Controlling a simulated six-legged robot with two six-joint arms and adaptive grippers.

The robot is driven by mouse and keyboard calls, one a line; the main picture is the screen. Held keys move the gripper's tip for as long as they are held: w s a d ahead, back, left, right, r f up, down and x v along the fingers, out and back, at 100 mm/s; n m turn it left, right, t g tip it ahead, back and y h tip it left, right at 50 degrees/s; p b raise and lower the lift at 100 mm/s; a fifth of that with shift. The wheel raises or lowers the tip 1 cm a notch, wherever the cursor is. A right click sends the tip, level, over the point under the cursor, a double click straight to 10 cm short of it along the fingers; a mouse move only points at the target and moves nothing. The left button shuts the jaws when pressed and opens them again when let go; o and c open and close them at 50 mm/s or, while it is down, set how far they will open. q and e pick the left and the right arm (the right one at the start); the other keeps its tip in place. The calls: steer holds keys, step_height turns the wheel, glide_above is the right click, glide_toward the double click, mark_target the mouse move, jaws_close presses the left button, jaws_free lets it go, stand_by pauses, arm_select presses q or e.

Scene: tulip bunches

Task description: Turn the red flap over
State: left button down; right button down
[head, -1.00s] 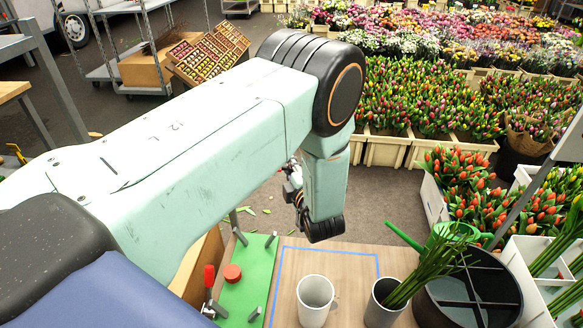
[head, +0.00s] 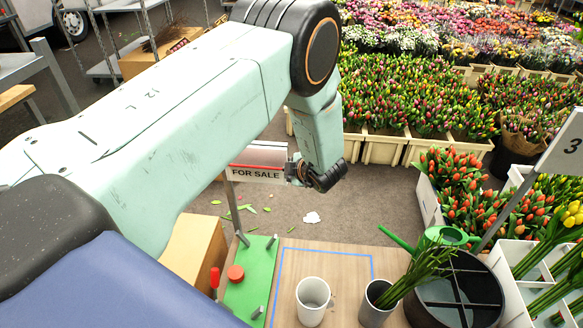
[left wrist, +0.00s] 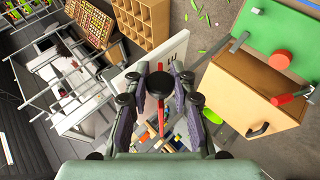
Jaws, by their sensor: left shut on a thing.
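A small white board (head: 256,174) reading FOR SALE stands on a grey post beyond the work table. The red flap (head: 258,167) shows as a thin red line above the lettering, seen almost edge-on, with a pale panel above it. My left gripper (head: 297,171) is at the board's right end, shut on the flap. In the left wrist view, my gripper's fingers (left wrist: 160,100) close around a narrow red edge (left wrist: 161,118), with a white panel (left wrist: 172,62) behind. The fingertips are partly hidden. My right gripper is not in view.
A cardboard box (head: 196,258) stands left of the green board.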

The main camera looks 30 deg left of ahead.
arm_select(q)
steer(key=shift+r, duration=0.1)
stand_by(0.5)
steer(key=c, duration=1.1)
jaws_free()
steer(key=v, duration=1.2)
